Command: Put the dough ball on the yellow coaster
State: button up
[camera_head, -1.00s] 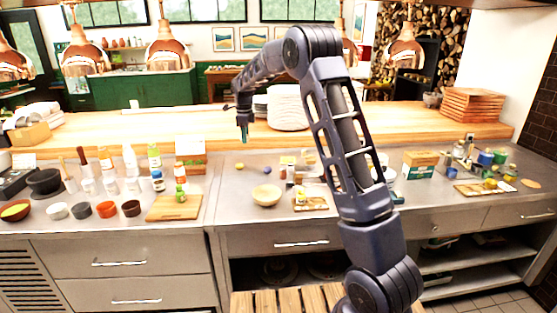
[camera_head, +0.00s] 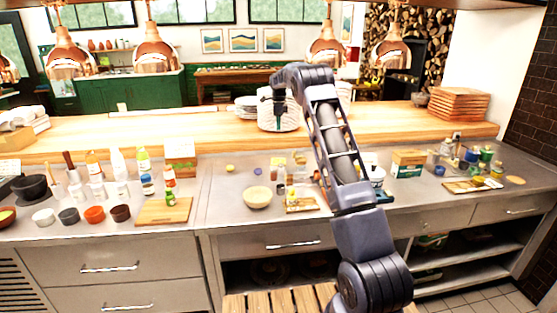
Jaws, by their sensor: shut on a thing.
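My gripper (camera_head: 279,103) is high in front of the stacked white plates, pointing down, with dark fingers. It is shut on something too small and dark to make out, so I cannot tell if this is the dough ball. A small yellow patch (camera_head: 278,161) lies flat on the steel counter below the gripper and may be the yellow coaster. A small yellowish round thing (camera_head: 230,168) sits on the counter to its left. I cannot clearly pick out the dough ball elsewhere.
A pale bowl (camera_head: 257,198) and a small board with jars (camera_head: 302,205) stand at the counter's front. Plates (camera_head: 270,121) stand on the raised wooden ledge (camera_head: 190,133). Bottles and a cutting board (camera_head: 164,212) are left. A green-yellow box (camera_head: 408,163) is right.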

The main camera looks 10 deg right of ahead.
aim_at(279, 161)
notch_tip(279, 161, down, 18)
jog(key=shift+f, duration=0.15)
dwell(0.5)
jog(key=shift+f, duration=0.15)
jog(key=o, duration=1)
